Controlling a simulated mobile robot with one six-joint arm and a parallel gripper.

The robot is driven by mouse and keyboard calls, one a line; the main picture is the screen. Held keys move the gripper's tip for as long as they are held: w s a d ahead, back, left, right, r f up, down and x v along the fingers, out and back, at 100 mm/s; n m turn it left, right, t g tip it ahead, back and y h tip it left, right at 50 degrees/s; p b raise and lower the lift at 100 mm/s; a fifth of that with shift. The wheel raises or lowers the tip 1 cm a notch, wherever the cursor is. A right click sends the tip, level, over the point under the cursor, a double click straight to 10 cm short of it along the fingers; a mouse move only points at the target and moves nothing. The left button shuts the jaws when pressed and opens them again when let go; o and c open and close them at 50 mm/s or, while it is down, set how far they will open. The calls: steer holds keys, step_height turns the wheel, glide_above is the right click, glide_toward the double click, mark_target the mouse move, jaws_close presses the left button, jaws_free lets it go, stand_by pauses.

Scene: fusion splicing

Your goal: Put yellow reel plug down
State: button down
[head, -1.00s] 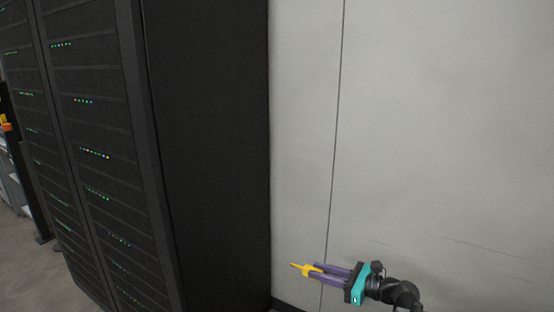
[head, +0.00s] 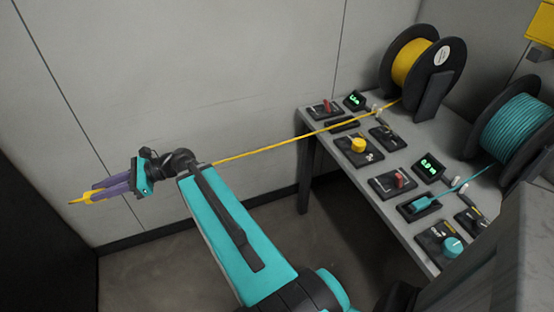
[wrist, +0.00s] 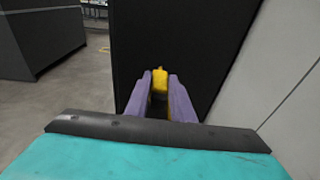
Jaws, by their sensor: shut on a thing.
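The yellow reel plug (head: 86,197) is held between the purple fingers of my gripper (head: 100,191), which is shut on it. In the head view it is at the left, in the air, with its tip pointing left. In the wrist view the plug (wrist: 159,80) shows between the fingertips of my gripper (wrist: 160,92), against a dark cabinet. A yellow cable (head: 290,139) runs taut from behind my arm to the yellow reel (head: 409,62) on the bench at the right.
The grey bench (head: 310,124) carries several black panels with knobs, red levers and green displays. A teal reel (head: 518,127) with a teal plug (head: 425,202) is at the right. A dark cabinet (head: 40,255) stands at left. Open floor lies between cabinet and bench.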

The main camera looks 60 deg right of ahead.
step_height(320, 180, up, 12)
steer(key=p, duration=1.1)
steer(key=shift+p, duration=0.35)
steer(key=shift+r, duration=0.1)
steer(key=shift+d, duration=0.2)
stand_by(0.5)
